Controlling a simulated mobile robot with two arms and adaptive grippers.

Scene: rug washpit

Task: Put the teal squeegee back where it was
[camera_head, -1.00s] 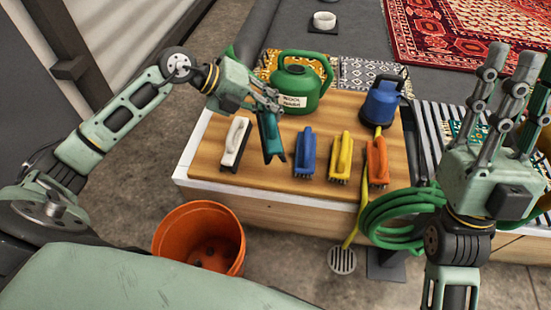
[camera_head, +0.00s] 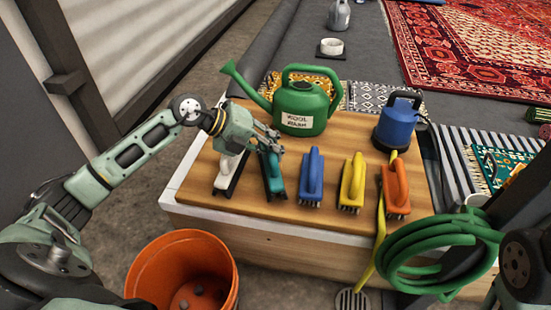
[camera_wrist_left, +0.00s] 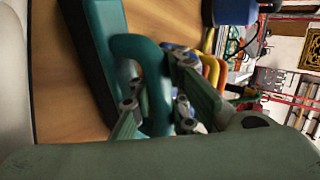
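The teal squeegee (camera_head: 272,176) stands on the wooden board (camera_head: 330,222), between the white brush (camera_head: 229,174) and the blue brush (camera_head: 312,178). Its lower end appears to rest on the board. My left gripper (camera_head: 272,146) is at the far, upper end of its handle. In the left wrist view the teal handle (camera_wrist_left: 153,75) passes between the fingers (camera_wrist_left: 158,112), which appear closed around it; the finger contact is partly hidden. My right gripper is out of view; only a dark part of that arm shows at the lower right.
Yellow (camera_head: 351,182) and orange (camera_head: 395,190) brushes continue the row. A green watering can (camera_head: 300,105) and a blue container (camera_head: 397,122) stand behind. An orange bucket (camera_head: 180,268) stands in front at left, and a coiled green hose (camera_head: 440,255) hangs at right.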

